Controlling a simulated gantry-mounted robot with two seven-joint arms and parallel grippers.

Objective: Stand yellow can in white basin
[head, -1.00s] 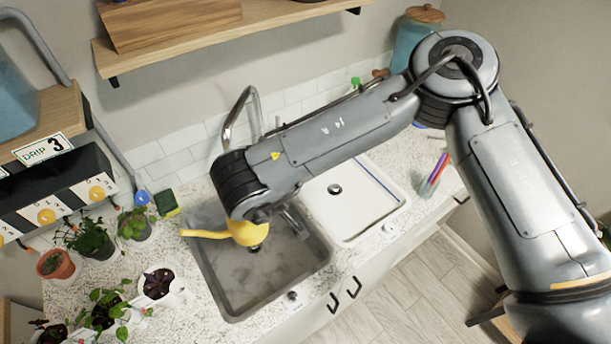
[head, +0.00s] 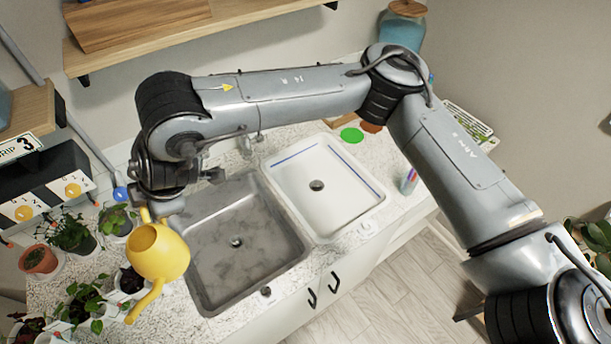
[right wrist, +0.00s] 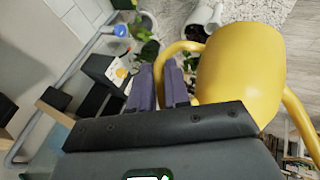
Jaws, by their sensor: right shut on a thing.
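The yellow can (head: 160,255) is a watering can with a long spout pointing to the lower left in the head view. It hangs in the air at the left edge of the grey basin, partly in front of the potted plants. My right gripper (head: 152,205) is shut on its handle; the fingers (right wrist: 160,88) meet the yellow loop in the right wrist view, where the can's body (right wrist: 243,72) fills the upper right. The white basin (head: 353,213) lies to the right of the grey basin and looks empty, with a dark drain. My left gripper is not in view.
The grey basin (head: 215,215) is empty. Several potted plants (head: 72,235) crowd the counter at the left, beside a drip unit (head: 45,180). A green disc (head: 351,135) and a cup of pens (head: 409,180) stand near the white basin. A wooden shelf (head: 150,40) is above.

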